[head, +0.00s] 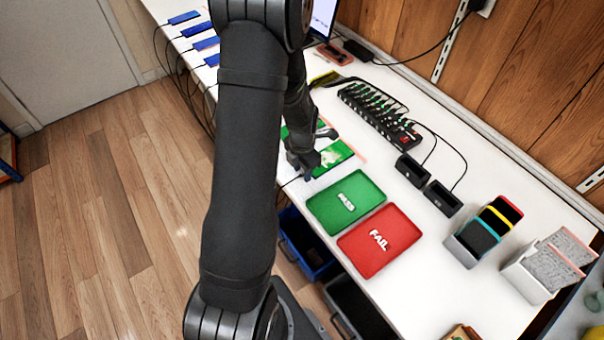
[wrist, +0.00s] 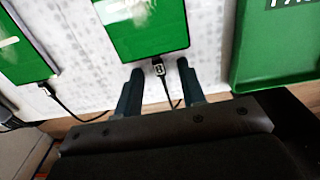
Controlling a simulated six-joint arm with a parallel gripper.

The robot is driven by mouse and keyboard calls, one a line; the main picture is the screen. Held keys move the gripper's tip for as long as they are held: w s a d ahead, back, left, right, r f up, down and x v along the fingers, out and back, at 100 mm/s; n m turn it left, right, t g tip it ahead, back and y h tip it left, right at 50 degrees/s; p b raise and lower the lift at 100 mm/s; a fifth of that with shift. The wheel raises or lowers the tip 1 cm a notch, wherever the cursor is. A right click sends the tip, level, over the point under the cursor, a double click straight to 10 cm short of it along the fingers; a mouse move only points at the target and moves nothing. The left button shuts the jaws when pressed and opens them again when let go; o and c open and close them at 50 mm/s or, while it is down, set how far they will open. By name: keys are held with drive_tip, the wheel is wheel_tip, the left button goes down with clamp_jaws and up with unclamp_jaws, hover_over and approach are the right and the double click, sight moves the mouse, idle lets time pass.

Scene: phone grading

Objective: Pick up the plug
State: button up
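The plug (wrist: 158,68) is a small dark connector on a thin black cable, in the upper middle of the wrist view. It lies at the lower edge of a phone with a green screen (wrist: 140,25); I cannot tell whether it is seated in the phone. My gripper (wrist: 158,75) is open, with one finger on each side of the plug and visible gaps to both. In the head view my gripper (head: 306,167) is low beside the green-screen phone (head: 334,156), and the plug cannot be made out there.
A second green-screen phone with its own cable (wrist: 60,102) lies to the left. The green PASS tray (head: 322,204) is close on the right, with the red FAIL tray (head: 352,245) beyond. A power strip (head: 375,112) lies behind. Blue (head: 292,238) and black bins stand below the table edge.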

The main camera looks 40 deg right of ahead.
drive_tip(key=shift+f, duration=0.15)
clamp_jaws()
idle(0.5)
